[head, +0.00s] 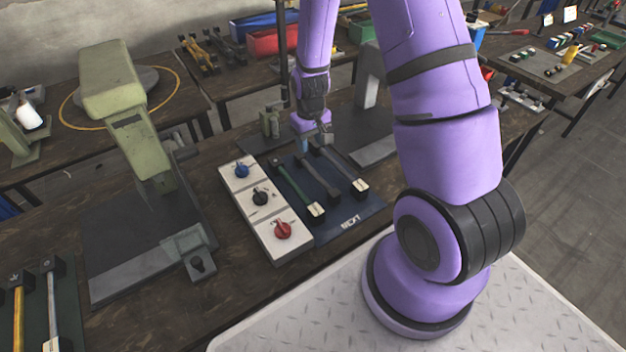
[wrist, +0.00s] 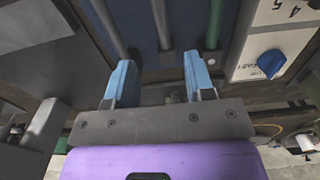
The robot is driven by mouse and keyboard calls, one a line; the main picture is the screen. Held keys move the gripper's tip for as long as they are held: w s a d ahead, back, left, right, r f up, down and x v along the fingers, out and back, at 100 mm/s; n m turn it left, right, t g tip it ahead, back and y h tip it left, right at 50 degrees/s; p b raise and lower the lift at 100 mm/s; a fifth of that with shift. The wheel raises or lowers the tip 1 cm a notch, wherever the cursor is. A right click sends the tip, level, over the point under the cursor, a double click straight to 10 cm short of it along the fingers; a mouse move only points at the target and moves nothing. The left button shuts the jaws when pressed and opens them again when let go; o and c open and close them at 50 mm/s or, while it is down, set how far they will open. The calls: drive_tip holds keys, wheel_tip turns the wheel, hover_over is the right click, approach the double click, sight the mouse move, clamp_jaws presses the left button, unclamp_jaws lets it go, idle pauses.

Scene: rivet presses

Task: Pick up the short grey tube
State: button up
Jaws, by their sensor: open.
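A blue mat (head: 345,222) marked "NEXT" holds three slim tubes side by side. The middle one, a dark grey tube (head: 319,182), looks shorter and lies between a green tube (head: 293,186) and a lighter grey tube (head: 343,168). In the wrist view the middle grey tube (wrist: 161,22) runs toward the gap between my fingers, with the green tube (wrist: 214,22) on the right and the other grey tube (wrist: 106,24) on the left. My gripper (wrist: 158,76) is open and empty, its blue fingers apart. In the head view my gripper (head: 305,143) is over the tubes' far ends.
A white panel (head: 262,218) with blue, black and red knobs stands left of the mat. A green press (head: 110,85) is further left. A dark plate with a grey bar (head: 374,150) lies right of the mat. Bare bench shows in front.

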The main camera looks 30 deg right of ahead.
sight(310, 167)
drive_tip(key=shift+a+f, duration=0.1)
drive_tip(key=shift+f, duration=5.4)
drive_tip(key=shift+c, duration=0.2)
clamp_jaws()
